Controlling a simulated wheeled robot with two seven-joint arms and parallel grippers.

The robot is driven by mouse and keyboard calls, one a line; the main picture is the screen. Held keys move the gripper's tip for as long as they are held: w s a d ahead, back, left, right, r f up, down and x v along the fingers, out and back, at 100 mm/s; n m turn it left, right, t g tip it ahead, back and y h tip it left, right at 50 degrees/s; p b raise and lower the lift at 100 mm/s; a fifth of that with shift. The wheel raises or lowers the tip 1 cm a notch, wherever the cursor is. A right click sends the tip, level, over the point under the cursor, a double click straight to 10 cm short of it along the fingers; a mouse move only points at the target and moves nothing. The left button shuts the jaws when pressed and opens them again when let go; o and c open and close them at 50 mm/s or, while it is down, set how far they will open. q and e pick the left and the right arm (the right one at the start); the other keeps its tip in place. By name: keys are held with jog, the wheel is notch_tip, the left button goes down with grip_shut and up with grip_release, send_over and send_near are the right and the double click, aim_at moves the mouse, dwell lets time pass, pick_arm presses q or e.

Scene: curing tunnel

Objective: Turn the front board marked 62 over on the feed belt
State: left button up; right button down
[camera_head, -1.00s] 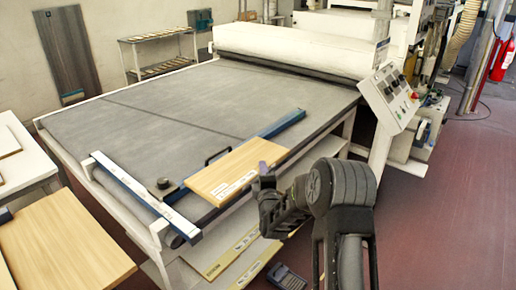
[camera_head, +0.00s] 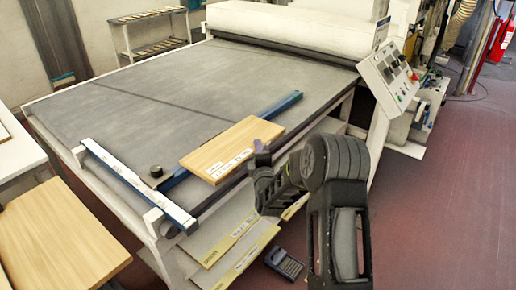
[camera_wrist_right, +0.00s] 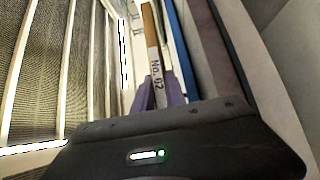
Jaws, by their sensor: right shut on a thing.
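The board marked 62 (camera_head: 228,146) is a light wood panel over the front edge of the grey feed belt (camera_head: 130,105). Its white labels face the front. In the right wrist view its narrow edge (camera_wrist_right: 153,45) shows the marking "No. 62". My right gripper (camera_head: 262,153) is at the board's right front side, its purple fingertips (camera_wrist_right: 159,93) on either side of that edge, shut on it. The board looks nearly level and slightly raised; any gap beneath is hard to judge. My left gripper is not in view.
A blue bar (camera_head: 284,106) runs beneath or behind the board. A white-and-blue rail (camera_head: 137,184) with a black knob (camera_head: 156,171) lies to its left. A control panel (camera_head: 389,78) stands right. Other boards (camera_head: 56,240) lie at lower left. The belt behind is clear.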

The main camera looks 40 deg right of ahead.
jog(key=shift+f+b, duration=1.2)
jog(key=shift+f, duration=1.75)
jog(key=shift+f+b, duration=0.55)
jog(key=shift+b, duration=0.15)
jog(key=c, duration=1.3)
grip_release()
jog(key=shift+f, duration=0.1)
jog(key=b+v, duration=0.1)
jog(key=v, duration=0.6)
jog(key=shift+s+a+b, duration=0.15)
jog(key=shift+s+b, duration=0.15)
jog(key=shift+s, duration=0.05)
